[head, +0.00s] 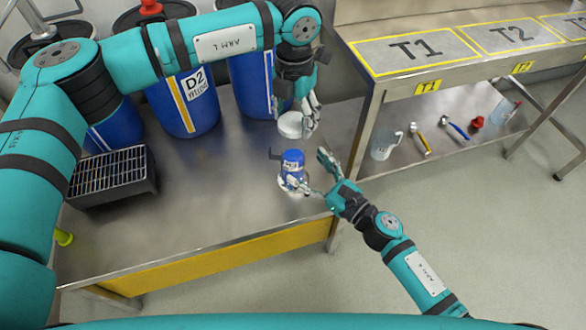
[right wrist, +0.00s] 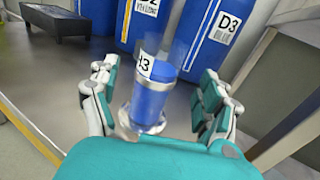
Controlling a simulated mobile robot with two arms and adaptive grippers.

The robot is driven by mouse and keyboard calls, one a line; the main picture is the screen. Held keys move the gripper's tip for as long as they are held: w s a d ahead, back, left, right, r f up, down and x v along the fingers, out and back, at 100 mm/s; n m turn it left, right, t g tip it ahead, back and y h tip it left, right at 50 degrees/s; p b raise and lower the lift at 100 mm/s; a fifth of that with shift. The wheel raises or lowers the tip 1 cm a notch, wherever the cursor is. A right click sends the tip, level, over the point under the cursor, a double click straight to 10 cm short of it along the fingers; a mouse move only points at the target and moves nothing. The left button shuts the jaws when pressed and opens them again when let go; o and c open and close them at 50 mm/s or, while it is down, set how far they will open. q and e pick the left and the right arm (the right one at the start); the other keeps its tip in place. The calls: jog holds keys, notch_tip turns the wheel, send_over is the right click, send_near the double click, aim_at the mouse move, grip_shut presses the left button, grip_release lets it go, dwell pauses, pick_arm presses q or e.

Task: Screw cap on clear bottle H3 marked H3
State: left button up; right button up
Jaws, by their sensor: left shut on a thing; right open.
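Clear bottle H3 (head: 292,170) stands upright on the steel bench, with blue liquid inside. In the right wrist view the bottle (right wrist: 152,100) shows its H3 label and sits between my open right fingers. My right gripper (head: 312,172) is open around the bottle from the right, with no clear contact. My left gripper (head: 308,116) is shut on a white round cap (head: 290,125). It holds the cap in the air above the bottle, apart from it. The bottle's mouth is hard to make out.
Blue drums, one marked D2 (head: 196,82), stand along the back of the bench (head: 190,210). A grated black tray (head: 110,172) sits at the left. At the right is a steel table with T1 (head: 415,47) and T2 areas; its lower shelf holds a jug (head: 385,143) and tools.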

aim_at(302, 163)
jog(key=shift+x, duration=2.7)
grip_shut()
